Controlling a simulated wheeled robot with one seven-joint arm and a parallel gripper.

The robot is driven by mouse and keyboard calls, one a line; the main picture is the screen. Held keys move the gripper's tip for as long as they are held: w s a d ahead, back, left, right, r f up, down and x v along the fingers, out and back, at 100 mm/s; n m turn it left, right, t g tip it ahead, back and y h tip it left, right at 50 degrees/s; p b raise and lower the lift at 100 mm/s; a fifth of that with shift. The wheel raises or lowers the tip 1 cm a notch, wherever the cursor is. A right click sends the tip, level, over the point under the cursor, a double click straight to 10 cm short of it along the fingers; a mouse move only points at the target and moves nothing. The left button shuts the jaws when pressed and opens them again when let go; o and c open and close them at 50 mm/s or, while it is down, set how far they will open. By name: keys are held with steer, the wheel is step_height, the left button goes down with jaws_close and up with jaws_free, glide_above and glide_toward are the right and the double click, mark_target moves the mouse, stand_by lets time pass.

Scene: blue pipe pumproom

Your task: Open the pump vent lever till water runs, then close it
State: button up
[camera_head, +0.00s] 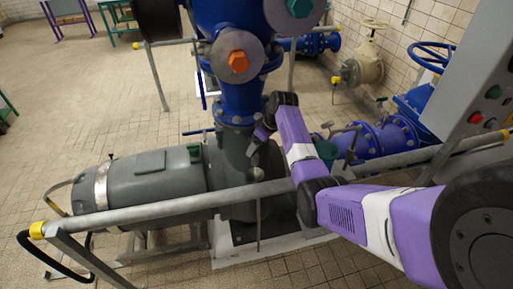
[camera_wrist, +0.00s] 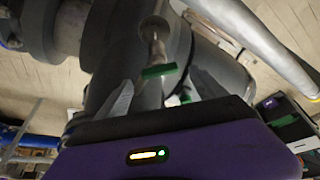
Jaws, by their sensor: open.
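The pump (camera_head: 150,180) is a grey machine lying along the floor, with a blue pipe rising from its right end. In the wrist view a small green lever (camera_wrist: 158,71) sits crosswise on a thin metal stem against the grey pump body (camera_wrist: 110,65). I take it for the vent lever. My gripper (camera_wrist: 160,80) is open, its two grey fingers on either side of the lever, with nothing visibly clamped. In the head view my gripper (camera_head: 256,142) reaches down beside the pump's neck, and I cannot pick out the lever there. No running water shows.
A grey handrail (camera_head: 180,207) crosses in front of the pump, with my arm beyond and over it. Blue pipework with an orange-hexagon flange (camera_head: 238,62) stands just above my gripper. A grey control box (camera_head: 480,85) is at right. The tiled floor at left is mostly clear.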

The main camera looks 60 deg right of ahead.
steer(key=shift+v, duration=2.6)
